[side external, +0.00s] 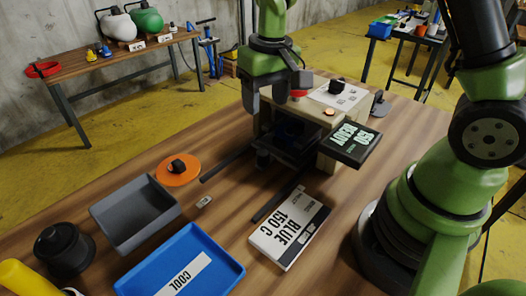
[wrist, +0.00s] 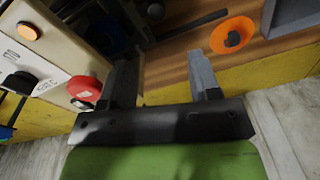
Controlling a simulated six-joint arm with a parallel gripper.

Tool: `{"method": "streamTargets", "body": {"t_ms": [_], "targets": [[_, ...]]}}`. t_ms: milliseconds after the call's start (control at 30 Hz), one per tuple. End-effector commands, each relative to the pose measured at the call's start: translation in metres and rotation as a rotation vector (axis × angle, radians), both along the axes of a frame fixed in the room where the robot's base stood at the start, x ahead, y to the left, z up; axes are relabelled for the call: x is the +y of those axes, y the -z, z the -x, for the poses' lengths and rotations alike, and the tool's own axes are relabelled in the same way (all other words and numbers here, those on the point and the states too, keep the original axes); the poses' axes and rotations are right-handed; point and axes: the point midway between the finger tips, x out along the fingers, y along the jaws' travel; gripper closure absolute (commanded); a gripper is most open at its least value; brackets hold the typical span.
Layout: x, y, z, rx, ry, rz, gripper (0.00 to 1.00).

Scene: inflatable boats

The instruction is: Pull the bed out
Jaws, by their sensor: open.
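The beige machine (side external: 331,163) stands at the back of the wooden bench. Its dark bed (side external: 290,143) sits inside the front opening, partly in shadow. Two black rails, a left one (side external: 229,164) and a right one (side external: 277,204), run out from it over the bench. A dark knob-like part (side external: 263,158) is at the bed's front left. My gripper (side external: 270,101) is above the machine's front left, its fingers apart. In the wrist view my gripper (wrist: 163,62) is open with nothing between its fingers. The machine's red button (wrist: 84,88) is beside the left finger. Contact with the bed cannot be told.
A black "150 READY" display (side external: 355,143) juts from the machine's right. A "BLUE 150 C" card (side external: 290,228), a blue "COOL" tray (side external: 216,251), a grey bin (side external: 134,216) and an orange disc (side external: 178,170) with a black knob lie in front. Bare bench lies between the rails.

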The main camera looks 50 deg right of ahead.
Motion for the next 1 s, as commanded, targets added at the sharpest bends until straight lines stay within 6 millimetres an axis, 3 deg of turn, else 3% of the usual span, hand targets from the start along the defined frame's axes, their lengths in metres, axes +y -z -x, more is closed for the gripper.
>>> {"method": "streamTargets", "body": {"t_ms": [100, 367, 700, 1000], "targets": [[-0.002, 0.029, -0.007, 0.056, -0.016, 0.014, 0.43], [-0.003, 0.056, -0.009, 0.083, -0.025, 0.02, 0.43], [-0.003, 0.117, -0.008, 0.084, -0.024, 0.02, 0.43], [-0.002, 0.141, -0.009, 0.079, -0.022, 0.02, 0.43]]}}
